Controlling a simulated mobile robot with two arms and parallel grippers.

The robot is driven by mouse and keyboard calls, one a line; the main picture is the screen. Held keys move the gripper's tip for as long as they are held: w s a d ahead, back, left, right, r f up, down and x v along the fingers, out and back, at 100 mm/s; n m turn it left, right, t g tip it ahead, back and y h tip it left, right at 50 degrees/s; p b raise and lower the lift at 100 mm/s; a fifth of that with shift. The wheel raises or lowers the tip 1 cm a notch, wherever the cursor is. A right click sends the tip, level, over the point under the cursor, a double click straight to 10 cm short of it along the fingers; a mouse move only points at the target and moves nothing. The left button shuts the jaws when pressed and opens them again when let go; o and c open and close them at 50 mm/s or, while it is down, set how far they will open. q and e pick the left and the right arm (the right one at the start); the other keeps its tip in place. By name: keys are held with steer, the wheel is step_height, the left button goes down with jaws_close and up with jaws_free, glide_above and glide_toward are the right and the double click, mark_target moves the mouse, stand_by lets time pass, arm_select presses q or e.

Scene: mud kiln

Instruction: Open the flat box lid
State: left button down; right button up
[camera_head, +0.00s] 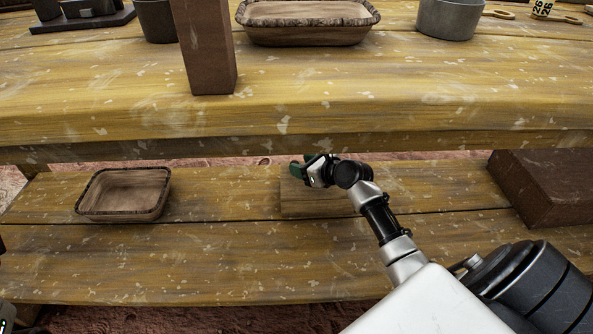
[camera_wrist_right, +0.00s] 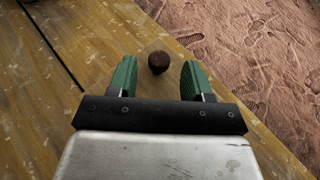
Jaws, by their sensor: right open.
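A flat, pale wooden box (camera_head: 310,205) lies on the lower shelf, close in colour to the planks. My right gripper (camera_head: 297,170) is over the back part of this box, and my wrist hides much of its top. In the right wrist view a dark brown round knob (camera_wrist_right: 158,62) stands on the wooden surface, between the tips of the two green fingers. The fingers are open, with a gap on each side of the knob. My left gripper is not in view.
A wooden tray (camera_head: 124,212) stands on the lower shelf (camera_head: 200,265) at left, and a brown block (camera_head: 540,187) at right. The shelf front is clear.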

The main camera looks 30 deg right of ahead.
steer(key=shift+b+x, duration=0.55)
steer(key=shift+x, duration=0.8)
steer(key=shift+c, duration=0.2)
jaws_close()
